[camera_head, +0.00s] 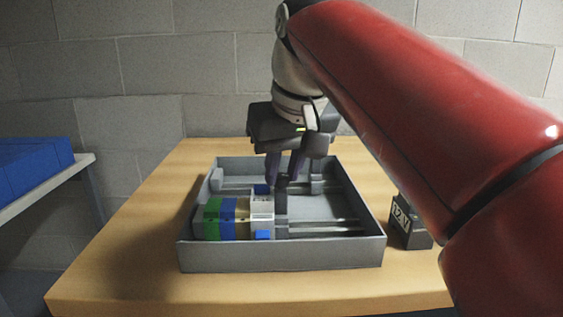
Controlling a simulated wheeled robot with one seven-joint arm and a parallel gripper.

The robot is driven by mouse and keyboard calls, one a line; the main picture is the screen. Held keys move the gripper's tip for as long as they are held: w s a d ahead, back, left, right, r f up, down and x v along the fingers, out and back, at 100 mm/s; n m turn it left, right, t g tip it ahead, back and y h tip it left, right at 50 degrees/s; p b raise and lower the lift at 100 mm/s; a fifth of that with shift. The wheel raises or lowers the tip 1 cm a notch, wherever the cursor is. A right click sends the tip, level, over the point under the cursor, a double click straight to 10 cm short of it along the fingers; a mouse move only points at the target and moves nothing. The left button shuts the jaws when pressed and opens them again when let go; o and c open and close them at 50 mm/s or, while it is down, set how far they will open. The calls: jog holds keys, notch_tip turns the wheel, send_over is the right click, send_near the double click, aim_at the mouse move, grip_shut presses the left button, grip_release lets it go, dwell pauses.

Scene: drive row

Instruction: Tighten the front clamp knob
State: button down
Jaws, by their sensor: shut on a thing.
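My gripper (285,178) points down into the grey tray (280,258), with its dark fingers shut on a small dark piece between the tips. This piece appears to be the front clamp knob (283,180), mostly hidden by the fingers. Below it stands a dark upright clamp plate (281,203), just right of a white block (262,208) with blue parts. Left of the white block is a row of green, blue and tan modules (228,218). I cannot tell how far the knob is turned.
Grey rails (325,229) run across the tray's right half, which is otherwise mostly clear. A black box marked 12 V (408,228) stands right of the tray on the wooden table (120,270). Blue bins (35,165) sit on a shelf at the left. A block wall is behind.

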dwell(0.4)
jog(key=c, duration=1.2)
grip_release()
jog(key=a+v, duration=0.1)
jog(key=v, duration=0.6)
jog(key=shift+s+d+r, duration=0.2)
jog(key=shift+d+r, duration=0.15)
jog(key=shift+d, duration=0.2)
jog(key=shift+s, duration=0.1)
